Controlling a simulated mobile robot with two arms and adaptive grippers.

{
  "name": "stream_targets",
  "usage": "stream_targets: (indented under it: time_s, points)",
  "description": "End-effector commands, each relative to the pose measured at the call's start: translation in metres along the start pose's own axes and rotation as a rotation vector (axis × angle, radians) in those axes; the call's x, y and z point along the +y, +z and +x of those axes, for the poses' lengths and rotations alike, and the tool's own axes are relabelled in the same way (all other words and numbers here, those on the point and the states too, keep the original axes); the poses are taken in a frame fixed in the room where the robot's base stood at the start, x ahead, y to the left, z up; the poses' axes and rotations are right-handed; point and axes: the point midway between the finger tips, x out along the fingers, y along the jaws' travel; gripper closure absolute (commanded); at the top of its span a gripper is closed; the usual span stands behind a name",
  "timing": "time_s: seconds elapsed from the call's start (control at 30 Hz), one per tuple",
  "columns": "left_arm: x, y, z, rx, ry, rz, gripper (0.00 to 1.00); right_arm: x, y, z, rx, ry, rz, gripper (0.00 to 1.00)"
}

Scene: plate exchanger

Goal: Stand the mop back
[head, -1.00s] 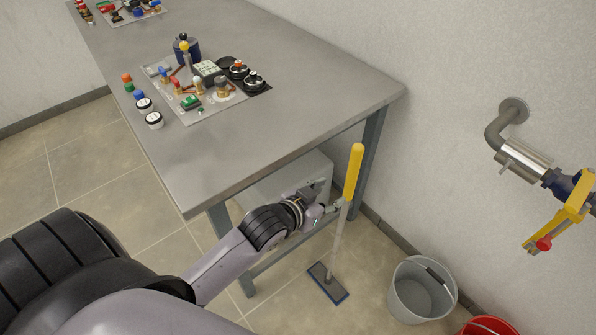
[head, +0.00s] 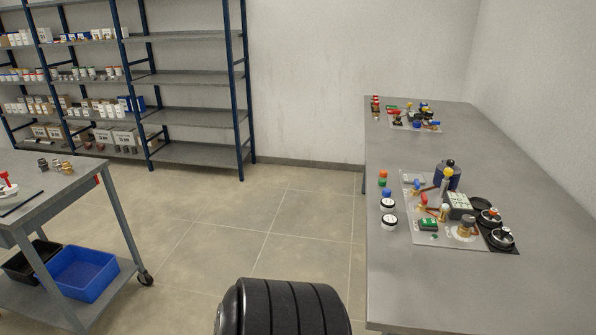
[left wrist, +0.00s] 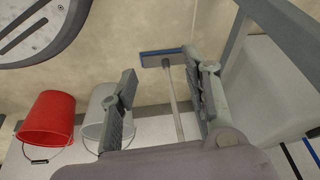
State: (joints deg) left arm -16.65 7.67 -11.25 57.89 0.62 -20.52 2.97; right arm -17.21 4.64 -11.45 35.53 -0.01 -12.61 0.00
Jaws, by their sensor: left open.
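The mop shows in the left wrist view, with its flat, blue-edged head (left wrist: 163,57) on the floor and its pale handle (left wrist: 172,97) rising towards the camera. The yellow grip is out of sight. My left gripper (left wrist: 160,72) is open, with one finger on each side of the handle in the picture. I cannot tell whether either finger touches it. The head view shows neither the mop nor a gripper. My right gripper is in neither view.
In the left wrist view, a red bucket (left wrist: 45,122) and a grey bucket (left wrist: 97,125) stand left of the mop. In the head view, a workbench (head: 400,285) stands right, a cart (head: 75,195) left, shelving (head: 190,115) behind. Floor (head: 270,225) between them is clear.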

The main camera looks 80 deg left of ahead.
Motion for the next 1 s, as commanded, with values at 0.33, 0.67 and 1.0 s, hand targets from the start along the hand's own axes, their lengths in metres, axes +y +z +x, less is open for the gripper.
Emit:
stream_targets:
  time_s: [0.33,0.67,1.0]
  points:
    - [0.033,0.169,0.005,-0.242,0.037,0.036,0.56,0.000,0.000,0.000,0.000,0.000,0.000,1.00]
    - [0.034,0.176,0.004,-0.252,0.039,0.038,0.56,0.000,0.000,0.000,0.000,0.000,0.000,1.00]
    - [0.034,0.176,0.004,-0.252,0.039,0.038,0.56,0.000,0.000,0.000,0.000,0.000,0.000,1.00]
